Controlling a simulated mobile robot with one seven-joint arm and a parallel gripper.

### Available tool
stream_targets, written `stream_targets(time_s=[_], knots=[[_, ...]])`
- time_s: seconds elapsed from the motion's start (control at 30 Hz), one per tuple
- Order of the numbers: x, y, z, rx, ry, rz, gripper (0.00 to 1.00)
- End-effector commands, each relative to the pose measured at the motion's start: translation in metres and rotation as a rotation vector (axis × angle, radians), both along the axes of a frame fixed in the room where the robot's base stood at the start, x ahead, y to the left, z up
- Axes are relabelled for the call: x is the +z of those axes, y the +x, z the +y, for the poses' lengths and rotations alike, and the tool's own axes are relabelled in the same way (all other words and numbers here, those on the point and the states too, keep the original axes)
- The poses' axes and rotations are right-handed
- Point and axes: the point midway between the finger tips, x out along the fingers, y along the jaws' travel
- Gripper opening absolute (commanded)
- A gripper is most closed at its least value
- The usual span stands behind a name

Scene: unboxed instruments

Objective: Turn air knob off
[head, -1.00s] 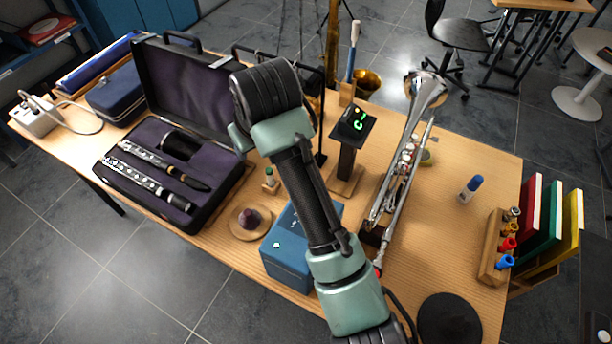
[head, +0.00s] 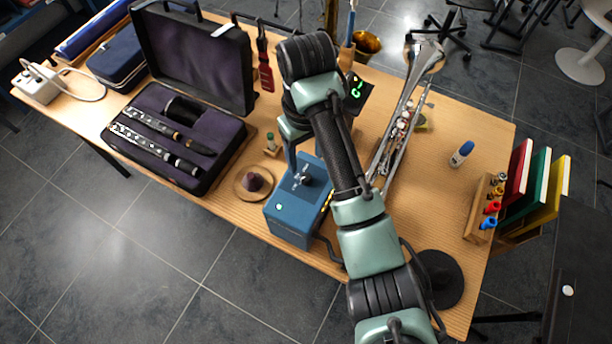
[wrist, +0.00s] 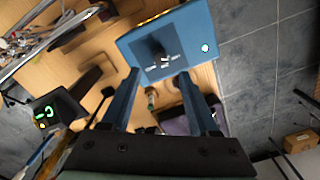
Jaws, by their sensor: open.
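The blue box (head: 292,215) stands near the table's front edge, with small metallic fittings on its top in the head view. In the wrist view the blue box (wrist: 192,24) shows a dark knob (wrist: 162,56) on its face, with small pale lettering around it that is too small to read. My gripper (wrist: 157,74) is open, its two fingers apart and pointing at the box, with the knob between the lines of the fingers and a little beyond the tips. Nothing is between the fingers.
A round wooden dish (head: 241,183) with a dark purple item is left of the box. A small green-topped bottle (head: 271,146) stands behind it. An open clarinet case (head: 218,168) lies left, a trumpet (head: 403,115) right. A tuner (head: 359,88) glows green behind my arm.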

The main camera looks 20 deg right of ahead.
Motion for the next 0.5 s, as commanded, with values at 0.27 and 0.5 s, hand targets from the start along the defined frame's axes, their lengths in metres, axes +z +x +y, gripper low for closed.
stream_targets(time_s=[0.27, 0.5], knots=[[-0.051, 0.0, 0.001, 0.0, 0.001, 0.0, 0.61], [-0.069, 0.0, 0.0, -0.001, 0.001, 0.001, 0.61]])
